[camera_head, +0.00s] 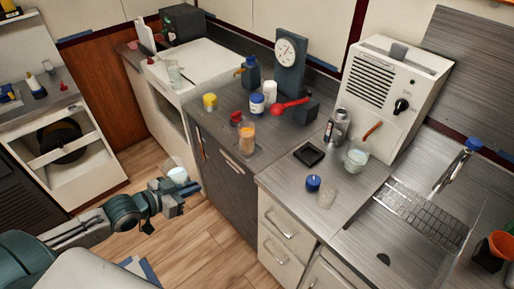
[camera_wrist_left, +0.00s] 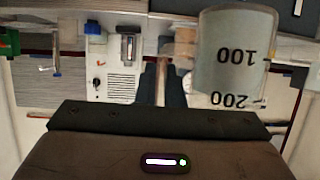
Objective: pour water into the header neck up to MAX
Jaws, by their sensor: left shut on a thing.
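My left gripper (camera_head: 182,189) is shut on a pale measuring beaker (camera_head: 176,173), held over the open floor left of the dark cabinet. In the left wrist view the beaker (camera_wrist_left: 232,60) shows its 100 and 200 marks inverted, as does the room, so it looks roughly upright. Its water level cannot be told. I cannot surely pick out the header neck or a MAX mark. A white grilled appliance (camera_head: 372,93) with a black knob and a grey piece on top stands at the back right of the counter. My right gripper is not in view.
The counter carries a dial stand (camera_head: 290,62), a red spoon (camera_head: 292,105), an orange-filled glass (camera_head: 247,138), a metal flask (camera_head: 337,127), a glass jar (camera_head: 356,157) and a blue cap (camera_head: 313,182). A sink with a tap (camera_head: 455,165) lies right.

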